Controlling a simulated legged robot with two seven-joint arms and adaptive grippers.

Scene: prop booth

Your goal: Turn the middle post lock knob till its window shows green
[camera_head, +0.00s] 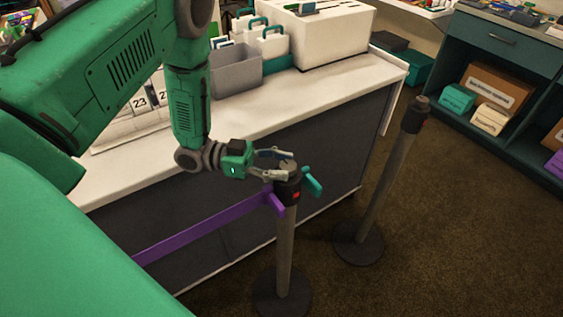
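The nearer post (285,245) stands upright on a round dark base, with a dark head and a grey lock knob (287,163) on top. A small window (296,195) on its head shows red. A purple belt (205,228) runs from the head to the lower left, and a short teal piece (312,182) sticks out at its right. My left gripper (288,165) comes in from the left at knob height. Its two fingers are spread, one on the far side and one on the near side of the knob; contact is not clear. My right gripper is out of view.
A second post (385,185) with a red window stands to the right. A white-topped counter (300,108) behind carries a grey bin (236,72), a white box (325,35) and a calendar-like stand. A teal shelf unit is at right; carpet between is clear.

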